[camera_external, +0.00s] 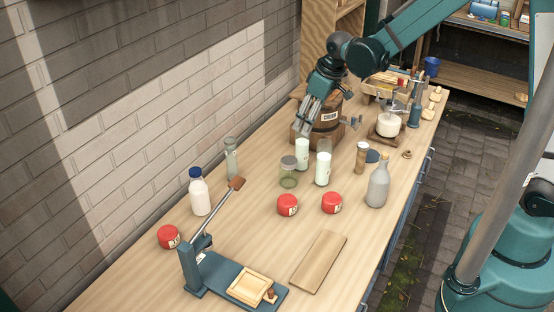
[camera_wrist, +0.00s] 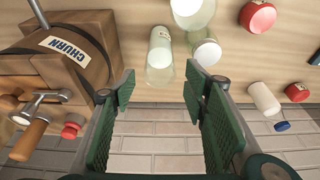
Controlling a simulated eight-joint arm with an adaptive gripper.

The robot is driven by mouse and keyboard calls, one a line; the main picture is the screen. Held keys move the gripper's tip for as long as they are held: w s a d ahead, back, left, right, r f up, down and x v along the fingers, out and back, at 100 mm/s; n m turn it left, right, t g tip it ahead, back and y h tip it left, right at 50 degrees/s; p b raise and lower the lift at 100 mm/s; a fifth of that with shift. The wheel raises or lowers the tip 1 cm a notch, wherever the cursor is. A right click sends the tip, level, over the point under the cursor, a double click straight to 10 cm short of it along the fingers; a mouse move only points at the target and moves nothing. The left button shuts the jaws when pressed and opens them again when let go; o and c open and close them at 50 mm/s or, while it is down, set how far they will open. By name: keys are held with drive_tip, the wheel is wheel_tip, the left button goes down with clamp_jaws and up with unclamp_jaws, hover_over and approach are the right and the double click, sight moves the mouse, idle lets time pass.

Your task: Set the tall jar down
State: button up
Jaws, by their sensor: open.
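A tall clear jar with white contents (camera_external: 302,154) stands upright on the bench, just below my gripper (camera_external: 304,128). In the wrist view, a labelled pale jar (camera_wrist: 160,52) shows just beyond and between my fingertips (camera_wrist: 163,82); it appears to be this one. My gripper is open, its two green pads wide apart with nothing between them. The fingertips appear clear of the jar, though the external view does not show the gap well. A second tall jar with white contents (camera_external: 323,168) stands close by on the right.
The wooden churn (camera_external: 327,117) stands close behind the gripper. A low glass jar (camera_external: 288,177), red-lidded pots (camera_external: 288,205) and a grey bottle (camera_external: 378,187) stand nearby. A lever press (camera_external: 215,270) is at the front; a board (camera_external: 318,262) lies beside it. The brick wall runs along the left.

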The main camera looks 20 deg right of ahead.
drive_tip(key=shift+d, duration=0.1)
idle(0.6)
drive_tip(key=s+d+r+m+t, duration=0.1)
drive_tip(key=s+d+r+m, duration=0.15)
drive_tip(key=d+r, duration=0.55)
drive_tip(key=s+d+r+m+t+h, duration=0.15)
drive_tip(key=s+d+r, duration=0.25)
drive_tip(key=d, duration=0.7)
drive_tip(key=s+d+r+m+t+y, duration=0.15)
drive_tip(key=s+d+r, duration=0.3)
drive_tip(key=d, duration=0.55)
drive_tip(key=s+d+r+m+h, duration=0.1)
drive_tip(key=s+d+m+h, duration=0.1)
drive_tip(key=s+d, duration=0.7)
drive_tip(key=shift+d+r+m+t, duration=0.35)
drive_tip(key=shift+r+m+t, duration=0.05)
drive_tip(key=shift+m, duration=0.35)
drive_tip(key=shift+f, duration=0.15)
wheel_tip(320, 180, down, 25)
drive_tip(key=b, duration=2.5)
